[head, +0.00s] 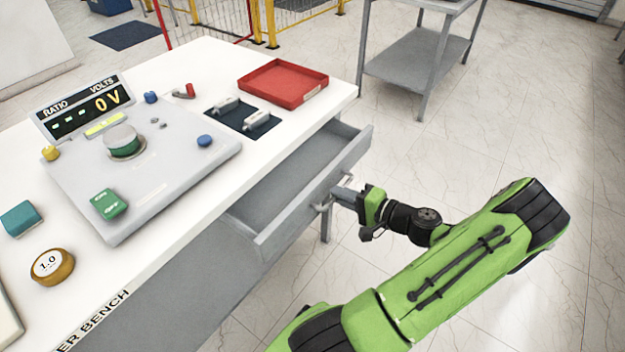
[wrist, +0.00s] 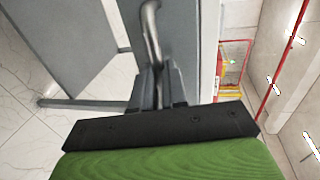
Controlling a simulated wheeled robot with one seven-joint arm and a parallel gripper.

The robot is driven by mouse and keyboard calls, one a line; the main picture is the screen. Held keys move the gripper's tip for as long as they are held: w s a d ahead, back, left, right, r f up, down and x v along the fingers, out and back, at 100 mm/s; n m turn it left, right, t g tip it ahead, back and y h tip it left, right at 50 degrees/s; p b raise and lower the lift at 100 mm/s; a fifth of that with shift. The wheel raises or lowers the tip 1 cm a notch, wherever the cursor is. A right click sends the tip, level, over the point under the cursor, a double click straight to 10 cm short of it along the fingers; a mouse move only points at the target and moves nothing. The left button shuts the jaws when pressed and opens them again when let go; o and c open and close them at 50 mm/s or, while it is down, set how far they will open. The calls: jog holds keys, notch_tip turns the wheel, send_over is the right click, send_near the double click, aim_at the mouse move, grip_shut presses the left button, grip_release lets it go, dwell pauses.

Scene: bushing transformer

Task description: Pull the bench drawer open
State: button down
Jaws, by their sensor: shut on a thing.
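The bench drawer (head: 312,182) is grey and stands partly out from under the white bench top (head: 200,62). Its inside shows in the head view, and the part I can see looks empty. A metal bar handle (head: 322,206) runs along the drawer front. My gripper (head: 340,193) is at the handle in front of the drawer, shut on it. In the wrist view the handle (wrist: 151,35) runs down between the fingers of my gripper (wrist: 158,88), with the grey drawer front (wrist: 205,45) beside it.
A grey trolley (head: 415,65) stands behind. The tiled floor at the right is clear.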

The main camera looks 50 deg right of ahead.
jog(key=f+p+v, duration=0.1)
jog(key=v, duration=0.7)
jog(key=shift+s+f, duration=0.35)
jog(key=c, duration=1.2)
grip_release()
jog(key=shift+o, duration=0.2)
jog(key=p+v, duration=0.4)
jog(key=v, duration=1.1)
jog(key=shift+s, duration=0.35)
jog(key=shift+a, duration=0.15)
